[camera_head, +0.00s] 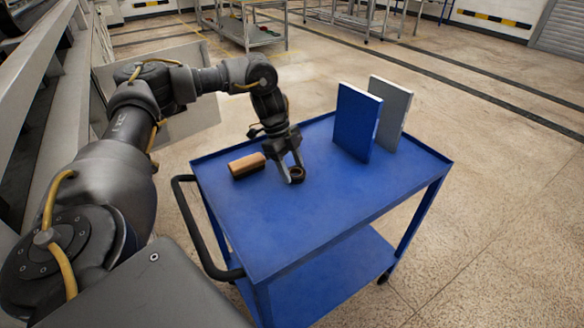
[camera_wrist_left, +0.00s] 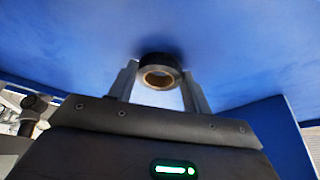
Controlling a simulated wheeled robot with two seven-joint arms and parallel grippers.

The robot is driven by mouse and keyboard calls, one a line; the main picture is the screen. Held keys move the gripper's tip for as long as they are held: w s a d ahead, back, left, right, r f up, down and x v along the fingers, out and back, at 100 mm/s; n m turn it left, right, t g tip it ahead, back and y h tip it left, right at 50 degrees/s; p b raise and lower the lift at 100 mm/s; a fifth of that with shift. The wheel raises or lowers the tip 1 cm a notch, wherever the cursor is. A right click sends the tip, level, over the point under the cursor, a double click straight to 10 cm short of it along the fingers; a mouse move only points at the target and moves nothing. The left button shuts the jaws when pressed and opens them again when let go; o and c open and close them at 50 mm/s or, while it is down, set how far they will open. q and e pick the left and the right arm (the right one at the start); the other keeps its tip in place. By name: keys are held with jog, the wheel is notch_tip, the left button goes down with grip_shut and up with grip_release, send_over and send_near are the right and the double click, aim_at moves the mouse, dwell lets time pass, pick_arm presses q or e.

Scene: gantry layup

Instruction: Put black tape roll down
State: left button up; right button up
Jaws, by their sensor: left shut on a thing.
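The black tape roll (camera_head: 297,175) is small, with a brown inner core. My left gripper (camera_head: 289,175) is shut on it, low over the top of the blue cart (camera_head: 300,230). I cannot tell whether the roll touches the cart top. In the left wrist view the roll (camera_wrist_left: 160,72) sits between the two fingertips of my left gripper (camera_wrist_left: 160,78), its open core facing the camera, with the blue surface behind it. My right gripper is not in view.
A tan cylinder (camera_head: 247,165) lies on the cart just left of my left gripper. A blue panel (camera_head: 356,122) and a grey panel (camera_head: 391,108) stand upright toward the back right. The cart's front and right areas are clear. A black handle (camera_head: 190,225) is at its left side.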

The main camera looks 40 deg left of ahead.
pick_arm(q)
jog(key=shift+f, duration=0.15)
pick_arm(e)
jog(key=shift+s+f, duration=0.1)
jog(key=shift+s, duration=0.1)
pick_arm(q)
jog(key=shift+f, duration=0.15)
jog(key=o, duration=1.1)
jog(key=shift+c, duration=0.2)
jog(key=v, duration=0.5)
jog(key=shift+r, duration=0.25)
jog(key=p+v, duration=0.3)
jog(key=v, duration=0.3)
jog(key=shift+r, duration=0.35)
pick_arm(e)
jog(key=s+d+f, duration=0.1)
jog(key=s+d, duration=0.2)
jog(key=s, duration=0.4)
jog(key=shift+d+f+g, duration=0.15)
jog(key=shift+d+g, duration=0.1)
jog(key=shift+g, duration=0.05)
